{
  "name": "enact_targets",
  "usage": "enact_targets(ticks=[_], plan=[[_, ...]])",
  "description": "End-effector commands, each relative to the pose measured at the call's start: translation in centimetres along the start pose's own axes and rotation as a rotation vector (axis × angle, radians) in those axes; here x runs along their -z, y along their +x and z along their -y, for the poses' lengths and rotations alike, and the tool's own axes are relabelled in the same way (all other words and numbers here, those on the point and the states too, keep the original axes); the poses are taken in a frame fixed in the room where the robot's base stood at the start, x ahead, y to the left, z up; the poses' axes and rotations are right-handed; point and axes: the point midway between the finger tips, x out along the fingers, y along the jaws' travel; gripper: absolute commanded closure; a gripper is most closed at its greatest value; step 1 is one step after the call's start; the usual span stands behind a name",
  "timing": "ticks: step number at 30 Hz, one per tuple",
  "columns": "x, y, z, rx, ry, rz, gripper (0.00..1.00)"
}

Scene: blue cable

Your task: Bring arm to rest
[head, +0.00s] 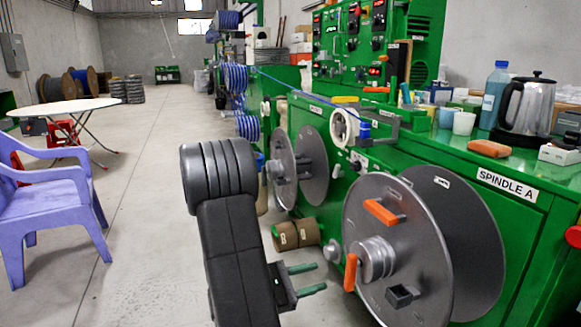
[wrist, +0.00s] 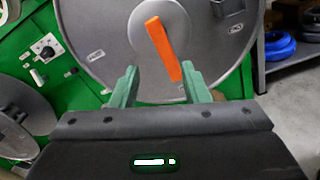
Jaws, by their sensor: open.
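My arm rises in the lower middle of the head view, beside the green machine (head: 420,160). My gripper (head: 318,278) is open and empty, with its two green fingers pointing right toward the large grey spindle A disc (head: 425,285). In the wrist view my gripper (wrist: 158,82) has its fingers apart in front of the grey disc (wrist: 100,50). An orange handle (wrist: 163,48) on the disc shows between and above the fingertips. I cannot tell the exact gap from the fingers to it. The blue cable (head: 305,95) runs to the white pulley (head: 344,127) on the machine.
A purple chair (head: 55,205) and a round white table (head: 65,107) stand on the left. Brown spools (head: 295,235) lie on the floor near the machine. A kettle (head: 527,105), a blue bottle (head: 494,90) and cups stand on the machine top. The floor between chair and arm is clear.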

Motion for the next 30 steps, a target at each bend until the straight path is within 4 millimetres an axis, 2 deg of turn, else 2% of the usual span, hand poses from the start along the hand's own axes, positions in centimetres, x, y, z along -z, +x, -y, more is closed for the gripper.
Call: enact_targets(ticks=[4,10,23,30], plan=[[0.0,-1.4,-0.1,-0.003,0.0,-0.001,0.58],[0.0,-2.2,-0.1,-0.001,0.001,0.0,0.58],[0.0,-2.2,0.1,0.003,-0.001,-0.001,0.58],[-0.5,-1.6,1.2,0.036,-0.021,-0.01,0.58]])
